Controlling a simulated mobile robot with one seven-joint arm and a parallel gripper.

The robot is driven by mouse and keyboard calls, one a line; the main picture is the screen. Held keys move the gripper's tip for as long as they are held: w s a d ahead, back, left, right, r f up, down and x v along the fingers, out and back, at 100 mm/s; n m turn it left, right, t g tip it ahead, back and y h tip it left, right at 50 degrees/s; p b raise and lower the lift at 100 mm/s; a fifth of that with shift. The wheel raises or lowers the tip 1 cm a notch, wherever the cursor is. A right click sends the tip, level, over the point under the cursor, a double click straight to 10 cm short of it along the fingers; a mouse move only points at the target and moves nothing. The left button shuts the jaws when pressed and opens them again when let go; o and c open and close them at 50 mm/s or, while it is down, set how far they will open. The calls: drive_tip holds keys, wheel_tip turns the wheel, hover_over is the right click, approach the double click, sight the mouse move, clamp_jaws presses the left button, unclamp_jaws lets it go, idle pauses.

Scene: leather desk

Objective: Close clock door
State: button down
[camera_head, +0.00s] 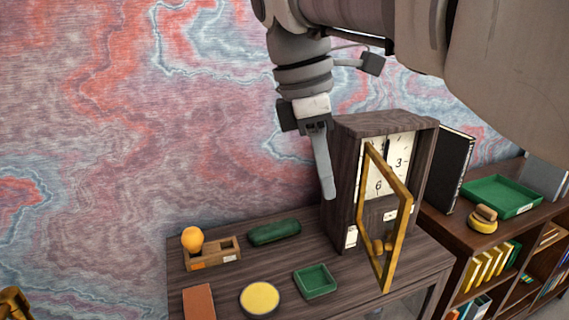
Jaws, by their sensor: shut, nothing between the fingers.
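A wooden clock (346,150) with a white face stands on the dark wooden desk. Two small round orange-brown things show low at the clock's front, seen through the door frame. My gripper (329,194) hangs down from above, just left of the clock's upper left side. Its fingers are shut together and hold nothing. I cannot tell whether they touch the clock's side.
On the desk (240,277) left of the clock are a wooden holder (213,256) with an orange ball, a green case (274,231), a green tray (316,292), a yellow round dish (259,298) and a brown block (198,301). A bookshelf (469,243) stands at right.

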drive_tip(key=d+f, duration=0.6)
drive_tip(key=f, duration=0.4)
drive_tip(key=shift+s+d, duration=0.15)
drive_tip(key=shift+s, duration=0.1)
drive_tip(key=shift+r, duration=0.1)
